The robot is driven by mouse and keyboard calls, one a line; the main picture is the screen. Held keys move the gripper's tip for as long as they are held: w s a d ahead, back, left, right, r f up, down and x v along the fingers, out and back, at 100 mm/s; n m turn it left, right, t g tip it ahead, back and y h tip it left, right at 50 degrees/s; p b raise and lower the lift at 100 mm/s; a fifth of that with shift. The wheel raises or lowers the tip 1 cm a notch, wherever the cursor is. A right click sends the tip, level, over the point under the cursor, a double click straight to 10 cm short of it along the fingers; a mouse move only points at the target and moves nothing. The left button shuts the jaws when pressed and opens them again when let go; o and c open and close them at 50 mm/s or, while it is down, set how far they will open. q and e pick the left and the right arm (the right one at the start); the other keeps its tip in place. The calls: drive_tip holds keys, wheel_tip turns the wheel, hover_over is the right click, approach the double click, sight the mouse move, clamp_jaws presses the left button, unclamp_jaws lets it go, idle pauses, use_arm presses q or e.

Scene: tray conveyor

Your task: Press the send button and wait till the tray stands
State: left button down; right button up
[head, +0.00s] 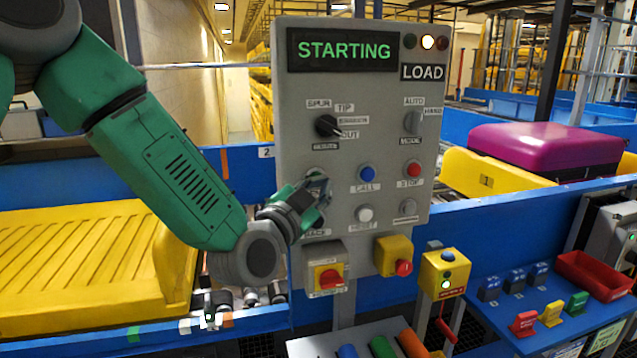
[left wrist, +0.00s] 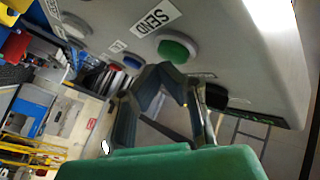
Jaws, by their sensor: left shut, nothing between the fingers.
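The grey control panel (head: 290,130) stands in the middle, with its display (head: 342,50) reading STARTING in green. The green send button (left wrist: 176,48) sits beside its SEND label in the left wrist view; in the head view my gripper hides it. My left gripper (head: 318,192) is shut and empty at that part of the panel. Its fingers (left wrist: 168,78) are close to the green button; I cannot tell whether they touch it. A yellow tray (head: 90,260) is on the conveyor at left. Another yellow tray (head: 480,172) at right carries a purple suitcase (head: 545,147). My right gripper is not in view.
A blue call button (head: 366,173), a red stop button (head: 413,168) and a white reset button (head: 364,213) are close to my gripper. The middle panel lamp (head: 428,42) glows.

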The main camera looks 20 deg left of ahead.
use_arm(q)
drive_tip(key=shift+s+d, duration=0.15)
drive_tip(key=shift+s, duration=0.3)
